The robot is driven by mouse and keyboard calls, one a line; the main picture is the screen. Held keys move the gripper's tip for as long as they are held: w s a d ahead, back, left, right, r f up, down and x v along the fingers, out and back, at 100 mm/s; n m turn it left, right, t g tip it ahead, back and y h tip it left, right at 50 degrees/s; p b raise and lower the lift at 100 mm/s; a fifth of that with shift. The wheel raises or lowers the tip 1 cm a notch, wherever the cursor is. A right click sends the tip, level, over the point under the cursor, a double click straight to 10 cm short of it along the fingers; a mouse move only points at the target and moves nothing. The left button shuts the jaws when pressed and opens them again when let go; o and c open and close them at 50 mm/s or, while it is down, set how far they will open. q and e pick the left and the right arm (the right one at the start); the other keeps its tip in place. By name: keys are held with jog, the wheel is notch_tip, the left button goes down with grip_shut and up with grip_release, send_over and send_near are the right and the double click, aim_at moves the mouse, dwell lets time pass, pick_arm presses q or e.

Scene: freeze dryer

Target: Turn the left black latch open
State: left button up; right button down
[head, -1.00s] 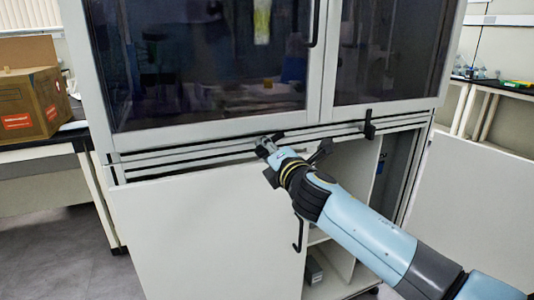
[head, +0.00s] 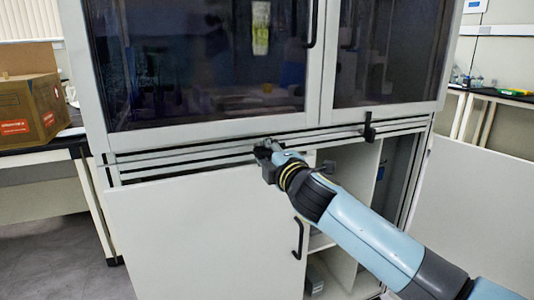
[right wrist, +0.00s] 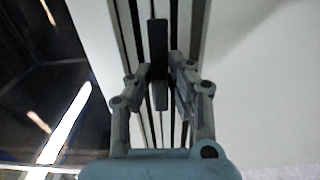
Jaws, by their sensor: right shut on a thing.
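The left black latch sits on the rail below the cabinet's left glass door (head: 200,60). In the head view my right gripper (head: 266,150) is at this latch and mostly hides it. In the right wrist view the latch (right wrist: 158,40) is a dark bar between the two fingers of my right gripper (right wrist: 160,75), which is shut on it. The bar lies along the line of the rails in that view. The right black latch (head: 369,128) hangs upright on the rail farther right. My left gripper is not in view.
Below the rail is a white lower door (head: 205,235) with a black handle (head: 298,238). An open compartment with shelves lies to its right, beneath my arm. A cardboard box (head: 30,110) stands on a side table at the left.

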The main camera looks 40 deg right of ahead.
jog(key=shift+f, duration=0.1)
jog(key=c, duration=1.3)
grip_release()
jog(key=shift+s, duration=0.15)
jog(key=v, duration=1.1)
jog(key=shift+s, duration=0.4)
jog(key=shift+a, duration=0.1)
